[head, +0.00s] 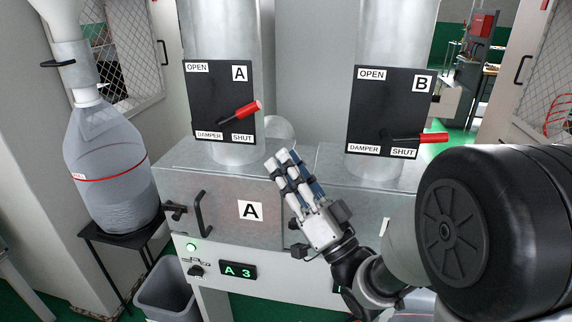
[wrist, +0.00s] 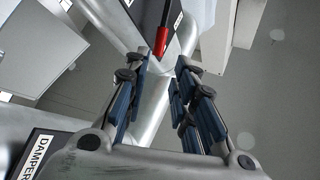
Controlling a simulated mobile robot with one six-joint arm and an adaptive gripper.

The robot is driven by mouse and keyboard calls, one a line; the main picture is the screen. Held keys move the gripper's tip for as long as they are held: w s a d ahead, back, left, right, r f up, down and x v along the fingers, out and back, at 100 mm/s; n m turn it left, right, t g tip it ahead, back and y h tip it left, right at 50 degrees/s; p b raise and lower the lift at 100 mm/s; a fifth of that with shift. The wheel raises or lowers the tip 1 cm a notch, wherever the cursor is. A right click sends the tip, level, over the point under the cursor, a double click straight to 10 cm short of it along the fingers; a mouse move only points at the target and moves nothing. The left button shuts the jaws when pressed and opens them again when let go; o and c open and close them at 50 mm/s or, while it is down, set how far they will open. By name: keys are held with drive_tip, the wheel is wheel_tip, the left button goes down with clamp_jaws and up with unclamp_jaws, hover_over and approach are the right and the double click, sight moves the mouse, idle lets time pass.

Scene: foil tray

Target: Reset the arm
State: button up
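My gripper (head: 285,160) is raised in front of the grey machine, between the two damper panels in the head view, its white and blue fingers pointing up and to the left. In the wrist view its fingers (wrist: 162,75) stand apart with nothing between them, so it is open and empty. A red-gripped lever (wrist: 161,40) shows beyond the fingertips there; I cannot tell whether the fingers are near it. My dark arm comes in from the right in the head view and hides part of the machine's right side.
Damper panel A (head: 224,100) has its red handle (head: 245,110) slanting up right. Damper panel B (head: 390,112) has its red handle (head: 433,138) nearly level. Drawer A (head: 225,205) is shut. A grey bin (head: 170,290) stands below.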

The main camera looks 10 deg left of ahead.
drive_tip(key=w+d+f+m+h, duration=0.1)
drive_tip(key=w+d+h, duration=0.45)
drive_tip(key=h, duration=0.45)
drive_tip(key=s+d+f+m+g+h, duration=0.1)
drive_tip(key=s+d+f+g+h, duration=0.15)
drive_tip(key=d, duration=0.25)
drive_tip(key=s+d+f+g+h, duration=0.1)
drive_tip(key=s+d+f+h, duration=0.1)
drive_tip(key=s+d+h, duration=0.25)
drive_tip(key=s+d+f+g, duration=0.2)
drive_tip(key=s+f+g, duration=0.2)
drive_tip(key=s, duration=0.7)
drive_tip(key=s+d+f+g, duration=0.2)
drive_tip(key=s+f+g, duration=0.2)
drive_tip(key=s, duration=0.8)
drive_tip(key=shift+f+g+h, duration=0.3)
drive_tip(key=shift+g+h, duration=0.1)
drive_tip(key=shift+g, duration=0.15)
drive_tip(key=shift+d, duration=0.1)
idle(0.3)
